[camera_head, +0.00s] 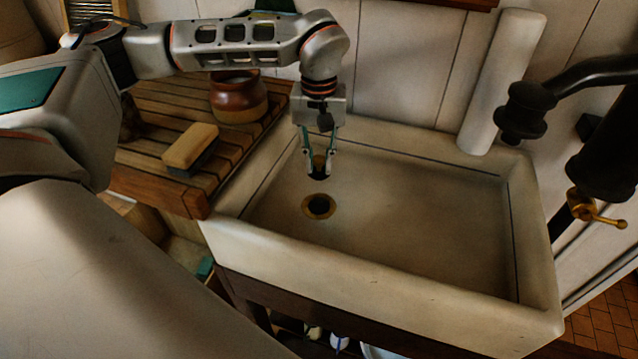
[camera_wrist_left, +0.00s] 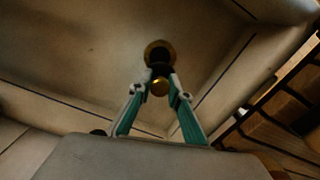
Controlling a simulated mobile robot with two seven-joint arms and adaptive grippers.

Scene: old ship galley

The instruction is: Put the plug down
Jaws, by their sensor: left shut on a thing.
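My left gripper (camera_head: 320,168) reaches down into the pale sink (camera_head: 420,215) near its back left corner. Its fingers are shut on the plug (camera_head: 318,171), a small dark piece that is mostly hidden between them. The brass-rimmed drain (camera_head: 319,207) is in the sink floor and looks open and dark in the head view. The plug appears held above the floor, behind the drain in the head view. My right gripper is out of view.
A black tap (camera_head: 560,90) overhangs the right side. A white cylinder (camera_head: 503,80) leans at the back. The sink floor is otherwise clear.

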